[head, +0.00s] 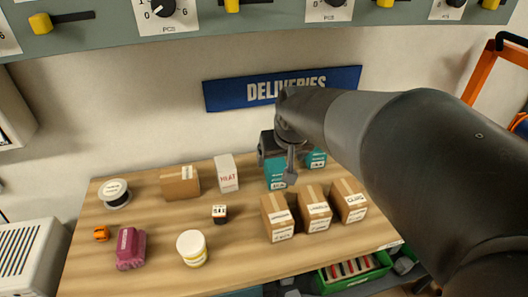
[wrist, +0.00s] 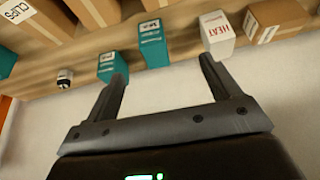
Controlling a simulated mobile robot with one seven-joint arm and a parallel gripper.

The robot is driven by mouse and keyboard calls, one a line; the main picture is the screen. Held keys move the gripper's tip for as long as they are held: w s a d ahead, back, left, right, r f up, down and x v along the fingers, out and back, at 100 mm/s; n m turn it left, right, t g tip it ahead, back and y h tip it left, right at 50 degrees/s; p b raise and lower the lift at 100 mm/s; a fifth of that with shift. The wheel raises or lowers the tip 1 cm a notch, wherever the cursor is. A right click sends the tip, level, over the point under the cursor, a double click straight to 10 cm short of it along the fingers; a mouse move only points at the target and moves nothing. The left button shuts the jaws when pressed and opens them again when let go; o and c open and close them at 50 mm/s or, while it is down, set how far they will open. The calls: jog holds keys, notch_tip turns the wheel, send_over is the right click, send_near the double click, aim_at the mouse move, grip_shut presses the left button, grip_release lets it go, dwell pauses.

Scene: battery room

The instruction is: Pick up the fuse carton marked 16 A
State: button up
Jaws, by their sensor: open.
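Teal cartons, which look like the fuse cartons, stand at the back of the wooden table. One teal carton (head: 275,174) is right of the white HEAT box, partly behind my gripper; it shows in the wrist view (wrist: 152,42). Another teal carton (head: 317,159) is further right, partly covered by my arm; a similar one shows in the wrist view (wrist: 112,65). A third teal edge (wrist: 5,62) is at the wrist view's left border. I cannot read which is marked 16 A. My gripper (wrist: 165,72) is open and empty, its fingers apart near the teal cartons.
The HEAT box (head: 227,173) and a brown carton (head: 180,182) stand left. Several brown cartons (head: 314,209) stand in front. A white tub (head: 192,248), a pink object (head: 130,248) and a spool (head: 115,193) occupy the left. The wall with the DELIVERIES sign (head: 225,95) is behind.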

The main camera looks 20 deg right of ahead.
send_near(276, 161)
jog(key=shift+w+d+f, duration=0.15)
jog(key=shift+d+f, duration=0.1)
jog(key=shift+f, duration=0.3)
jog(key=shift+w+d+f+g, duration=0.1)
jog(key=shift+w+f+g, duration=0.1)
jog(key=shift+f+g, duration=0.1)
jog(key=x, duration=0.5)
jog(key=shift+w, duration=0.1)
jog(key=shift+a+x, duration=0.2)
jog(key=shift+x, duration=1.15)
jog(key=shift+a+x, duration=0.2)
jog(key=shift+x, duration=1.15)
jog(key=shift+f, duration=0.2)
jog(key=shift+c, duration=0.5)
jog(key=c, duration=1.4)
jog(key=shift+w+r, duration=0.1)
jog(key=shift+c, duration=0.2)
